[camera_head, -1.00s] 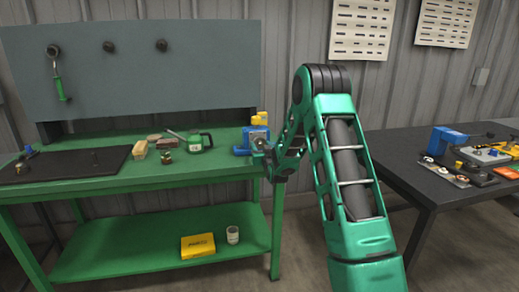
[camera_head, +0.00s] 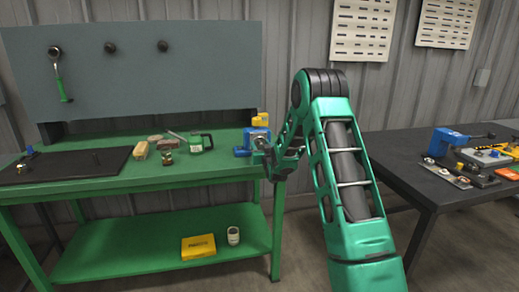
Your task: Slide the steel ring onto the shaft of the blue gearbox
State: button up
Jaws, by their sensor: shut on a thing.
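The blue gearbox (camera_head: 257,132) stands at the right end of the green workbench, with yellow parts on top. My gripper (camera_head: 263,147) is right in front of it, at the bench's right edge, and hides part of its front. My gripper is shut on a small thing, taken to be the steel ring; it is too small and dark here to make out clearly. The gearbox's shaft cannot be told apart behind my gripper, and I cannot tell whether the ring touches it.
The green workbench (camera_head: 120,183) also holds a black mat (camera_head: 60,166), a green-and-white can (camera_head: 200,142) and small blocks. A yellow box (camera_head: 198,246) and a white cup (camera_head: 233,235) are on its lower shelf. A dark table (camera_head: 400,160) with tools stands at right.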

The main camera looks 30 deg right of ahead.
jog(key=shift+w, duration=0.15)
jog(key=o, duration=1.5)
jog(key=shift+v, duration=4.55)
jog(key=shift+r, duration=0.1)
